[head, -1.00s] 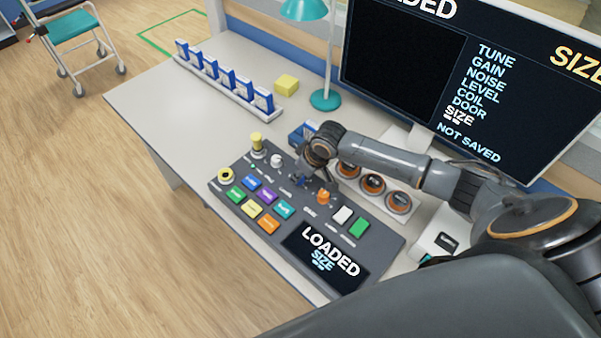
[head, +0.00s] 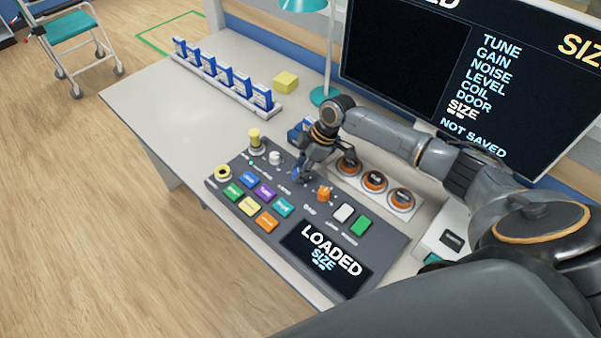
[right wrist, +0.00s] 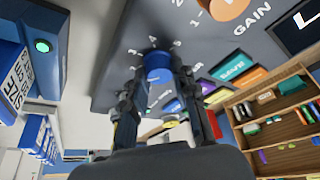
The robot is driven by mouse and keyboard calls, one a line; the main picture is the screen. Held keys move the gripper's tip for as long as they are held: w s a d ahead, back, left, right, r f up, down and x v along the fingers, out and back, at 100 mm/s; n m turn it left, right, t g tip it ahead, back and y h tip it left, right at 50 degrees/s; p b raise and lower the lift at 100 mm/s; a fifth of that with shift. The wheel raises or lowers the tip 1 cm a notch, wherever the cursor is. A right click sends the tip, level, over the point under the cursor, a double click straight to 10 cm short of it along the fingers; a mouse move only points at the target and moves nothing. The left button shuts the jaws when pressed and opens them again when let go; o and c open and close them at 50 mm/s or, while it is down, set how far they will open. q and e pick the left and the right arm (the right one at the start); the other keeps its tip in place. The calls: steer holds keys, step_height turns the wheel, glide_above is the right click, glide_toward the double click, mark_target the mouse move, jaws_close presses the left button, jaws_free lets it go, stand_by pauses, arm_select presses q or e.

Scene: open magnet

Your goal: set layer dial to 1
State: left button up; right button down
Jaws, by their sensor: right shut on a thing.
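The blue dial (right wrist: 158,62) is on the dark sloped control panel (head: 385,243), with small white numbers around it in the right wrist view. A 4 shows near its far side. Its pointer and name are hidden, so I cannot read its setting. My right gripper (head: 300,174) is down at the panel, shut on the blue dial, with one finger on each side of it. The gripper also shows in the right wrist view (right wrist: 161,78). In the head view the gripper mostly covers the dial. My left gripper is not in view.
An orange dial (head: 324,194) marked GAIN in the wrist view sits close beside the gripper. Coloured buttons (head: 265,193) and a LOADED display (head: 325,258) are nearer the front. Round orange-rimmed items (head: 374,181) stand behind.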

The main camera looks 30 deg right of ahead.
steer(key=n+g+b, duration=0.1)
steer(key=n+b, duration=0.1)
steer(key=n+g+b, duration=0.1)
steer(key=n+b, duration=0.1)
steer(key=n, duration=0.1)
steer(key=shift+w+f+n, duration=0.2)
steer(key=shift+n, duration=0.1)
steer(key=n+g+b, duration=0.2)
steer(key=n, duration=0.2)
steer(key=shift+r+n+b, duration=0.15)
steer(key=shift+n+b, duration=0.15)
steer(key=shift+b, duration=0.1)
steer(key=c, duration=1)
jaws_free()
steer(key=shift+c, duration=0.2)
steer(key=shift+w, duration=0.1)
steer(key=v, duration=1.2)
steer(key=shift+a, duration=0.15)
